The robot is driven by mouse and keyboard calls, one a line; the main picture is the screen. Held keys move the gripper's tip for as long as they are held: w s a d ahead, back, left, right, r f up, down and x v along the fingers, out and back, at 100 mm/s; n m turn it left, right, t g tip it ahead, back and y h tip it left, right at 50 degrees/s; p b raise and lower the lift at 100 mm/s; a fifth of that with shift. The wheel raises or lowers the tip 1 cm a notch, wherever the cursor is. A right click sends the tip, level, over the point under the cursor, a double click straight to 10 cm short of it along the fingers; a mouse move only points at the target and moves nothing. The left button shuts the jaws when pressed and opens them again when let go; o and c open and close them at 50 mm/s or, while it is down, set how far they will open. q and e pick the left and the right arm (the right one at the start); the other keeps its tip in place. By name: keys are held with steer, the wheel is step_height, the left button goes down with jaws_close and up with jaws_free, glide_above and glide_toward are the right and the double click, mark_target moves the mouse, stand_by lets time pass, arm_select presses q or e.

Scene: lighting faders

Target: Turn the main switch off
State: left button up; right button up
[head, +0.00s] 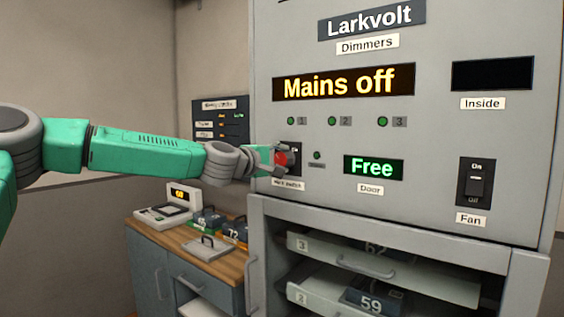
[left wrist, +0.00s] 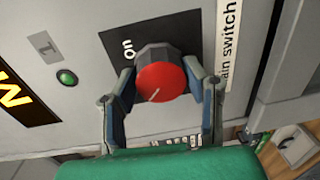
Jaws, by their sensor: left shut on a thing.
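The main switch is a red rotary knob (left wrist: 162,82) with a grey collar on a black plate (head: 294,148), low on the left of the grey Larkvolt cabinet; the red also shows in the head view (head: 281,159). My left gripper (left wrist: 169,87) has one finger on each side of the knob and is shut on it. A short white line marks the knob's face, and "On" is printed beside it. The fingers hide part of the plate. The main display (head: 343,83) reads "Mains off" in yellow. My right gripper is not in view.
A door display (head: 374,167) reads "Free" in green. A fan rocker switch (head: 475,182) sits at the right, and the "Inside" display (head: 493,74) is dark. Dimmer trays (head: 385,265) stick out below. A wooden-topped bench (head: 165,232) with several modules stands at the left.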

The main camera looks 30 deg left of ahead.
arm_select(q)
steer(key=shift+f, duration=0.5)
steer(key=o, duration=1.1)
steer(key=shift+o, duration=0.2)
steer(key=shift+a+r, duration=0.15)
steer(key=shift+a, duration=0.1)
steer(key=shift+s+r, duration=0.2)
steer(key=shift+s, duration=0.3)
steer(key=s+a, duration=0.1)
steer(key=s, duration=0.9)
steer(key=shift+s+r, duration=0.15)
steer(key=shift+s, duration=0.25)
